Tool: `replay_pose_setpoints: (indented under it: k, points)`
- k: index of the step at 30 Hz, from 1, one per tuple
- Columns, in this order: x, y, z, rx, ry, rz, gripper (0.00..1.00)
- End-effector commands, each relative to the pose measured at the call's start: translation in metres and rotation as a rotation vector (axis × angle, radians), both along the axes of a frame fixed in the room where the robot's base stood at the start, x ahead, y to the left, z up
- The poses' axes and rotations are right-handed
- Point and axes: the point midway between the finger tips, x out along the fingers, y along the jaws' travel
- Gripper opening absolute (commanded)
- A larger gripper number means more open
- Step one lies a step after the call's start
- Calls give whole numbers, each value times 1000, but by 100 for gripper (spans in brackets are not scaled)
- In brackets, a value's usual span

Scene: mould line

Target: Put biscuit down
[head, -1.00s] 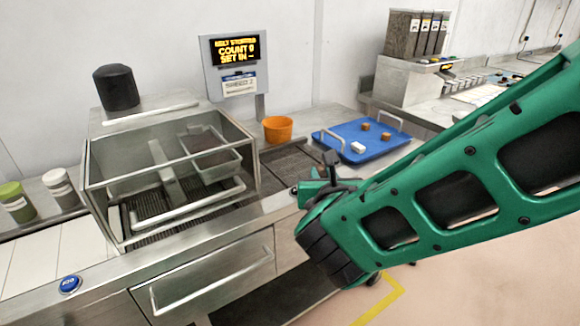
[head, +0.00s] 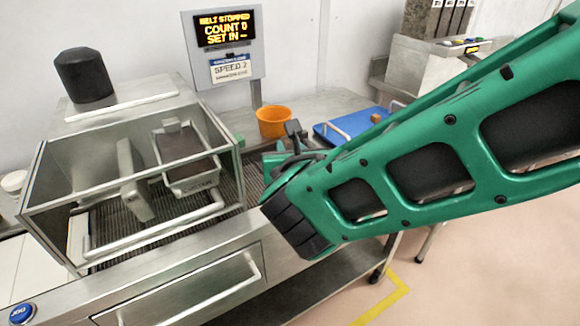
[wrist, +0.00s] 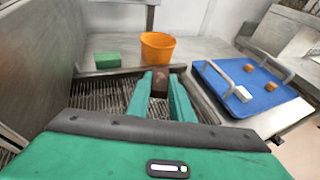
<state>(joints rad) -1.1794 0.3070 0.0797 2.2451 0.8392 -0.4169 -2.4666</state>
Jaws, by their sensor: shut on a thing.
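In the wrist view a small dark brown biscuit (wrist: 160,83) is held between the two green fingers of my gripper (wrist: 160,88). The biscuit is over the dark ribbed belt (wrist: 95,96), near its far end; I cannot tell whether it touches the belt. In the head view my gripper (head: 285,155) is over the belt just right of the clear-sided machine box (head: 90,168), and my own arm hides the biscuit there.
An orange bucket (wrist: 158,47) and a green block (wrist: 107,60) stand just beyond the belt. A blue tray (wrist: 262,100) with two brown pieces and a white piece is at the right. The display (head: 225,30) reads belt stopped, count 0. A blue jog button (head: 22,313) is at front left.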

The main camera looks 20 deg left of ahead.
Motion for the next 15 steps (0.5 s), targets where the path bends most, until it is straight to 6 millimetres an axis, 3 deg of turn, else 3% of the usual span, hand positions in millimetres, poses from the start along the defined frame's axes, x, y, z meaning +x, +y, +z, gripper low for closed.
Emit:
replay_pose_setpoints:
  k: [3,8,15]
  points:
    - [1,-1,-20,-5,1,-2,0]
    - [1,-2,-32,-2,0,-3,0]
    - [2,-3,-63,-5,1,-5,0]
